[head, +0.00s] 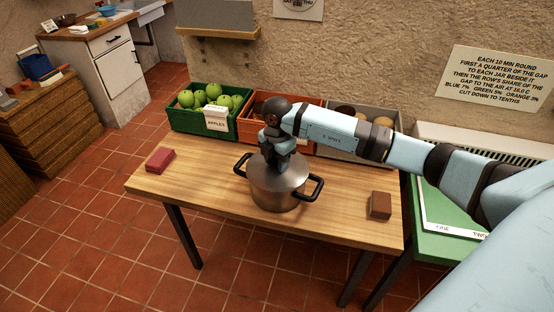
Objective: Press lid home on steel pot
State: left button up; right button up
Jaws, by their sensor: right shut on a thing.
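The steel pot (277,190) stands upright on the wooden table (215,203), with a black handle on each side. Its lid (296,172) lies over the top of the pot. Whether the lid sits level or fully down is too small to tell. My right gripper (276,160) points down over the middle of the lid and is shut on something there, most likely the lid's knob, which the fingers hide. My left gripper is not in view.
A green crate of apples (246,126), an orange crate (312,113) and a grey crate (392,111) line the table's back. A red block (160,160) lies left, a brown block (380,205) right. A green table (436,240) adjoins on the right.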

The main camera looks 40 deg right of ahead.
jog(key=shift+f, duration=0.2)
jog(key=o, duration=0.9)
jog(key=shift+r, duration=0.1)
notch_tip(320, 180, up, 14)
jog(key=shift+f+b, duration=0.2)
jog(key=shift+b, duration=0.2)
